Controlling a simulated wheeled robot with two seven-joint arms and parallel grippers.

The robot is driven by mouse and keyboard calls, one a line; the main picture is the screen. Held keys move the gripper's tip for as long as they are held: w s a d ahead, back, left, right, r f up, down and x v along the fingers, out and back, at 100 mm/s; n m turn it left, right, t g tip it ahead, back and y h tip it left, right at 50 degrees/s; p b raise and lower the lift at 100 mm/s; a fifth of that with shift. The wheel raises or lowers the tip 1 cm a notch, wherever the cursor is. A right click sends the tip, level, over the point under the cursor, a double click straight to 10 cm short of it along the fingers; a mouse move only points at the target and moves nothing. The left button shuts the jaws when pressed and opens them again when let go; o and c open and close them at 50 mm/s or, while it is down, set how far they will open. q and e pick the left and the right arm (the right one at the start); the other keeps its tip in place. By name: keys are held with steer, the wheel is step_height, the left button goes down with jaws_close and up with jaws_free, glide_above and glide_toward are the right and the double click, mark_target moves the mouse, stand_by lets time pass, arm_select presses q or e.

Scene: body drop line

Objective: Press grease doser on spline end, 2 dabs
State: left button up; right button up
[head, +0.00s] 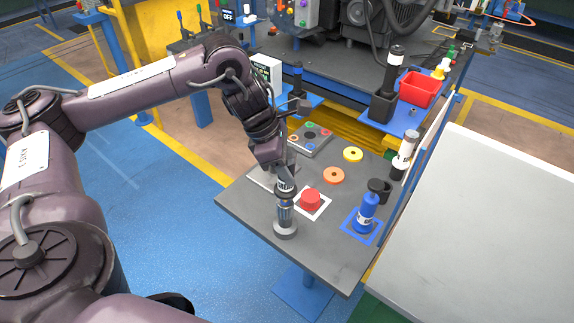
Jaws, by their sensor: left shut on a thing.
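My left gripper (285,179) reaches down over the grey table and is shut on the upper part of a slim grey-blue cylindrical piece (284,212). The piece stands roughly upright, with dark bands and a wide pale grey round foot (285,232) near the table's front left edge. I cannot tell whether it is the doser or the splined part, or whether its foot touches the table. A blue bottle (366,213) with a black cup-like top (380,188) stands in a blue-outlined square to the right. My right gripper is not in view.
The grey table (330,255) also holds a red block (310,200) on a white square, an orange ring (333,176), a yellow ring (353,154) and a small plate with coloured rings (310,138). A large pale panel (480,230) flanks the right. A red bin (417,89) stands behind.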

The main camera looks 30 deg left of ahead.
mark_target(294, 153)
arm_select(q)
steer(key=shift+f, duration=0.25)
steer(key=shift+r, duration=0.15)
steer(key=shift+r+p, duration=0.95)
steer(key=shift+r, duration=0.45)
steer(key=shift+r+p, duration=1.9)
steer(key=shift+r, duration=0.65)
steer(key=shift+f, duration=0.1)
